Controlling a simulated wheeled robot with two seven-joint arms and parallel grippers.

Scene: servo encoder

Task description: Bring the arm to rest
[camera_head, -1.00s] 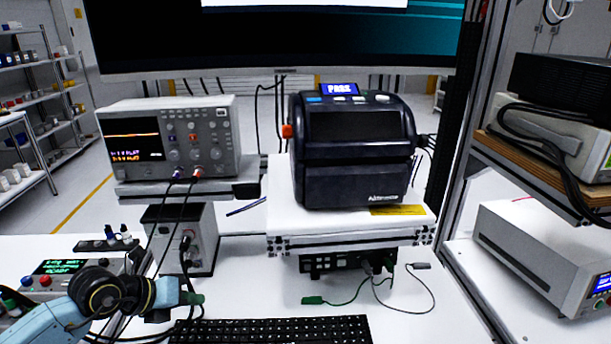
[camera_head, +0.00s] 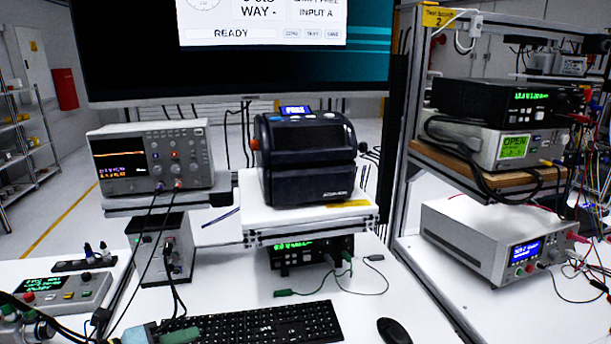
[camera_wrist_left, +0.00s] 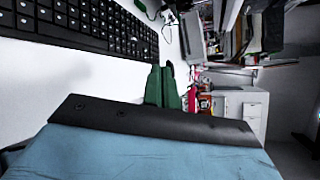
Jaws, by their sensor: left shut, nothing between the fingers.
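My left gripper (camera_head: 180,337) shows at the bottom edge of the head view, in front of the keyboard (camera_head: 255,324). Only its green fingers and a bit of pale blue housing show there. In the left wrist view the green fingers (camera_wrist_left: 162,86) are together with nothing between them, and the keyboard (camera_wrist_left: 75,28) lies to their left. The fingers look clear of the keyboard. The rest of the left arm is mostly out of the head view. My right gripper is not in view.
A black device (camera_head: 308,165) stands on a white raised platform (camera_head: 262,237). An oscilloscope (camera_head: 150,158) is on a shelf at left. A mouse (camera_head: 394,331) lies right of the keyboard. A rack with instruments (camera_head: 485,240) stands at right. White desk around the mouse is clear.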

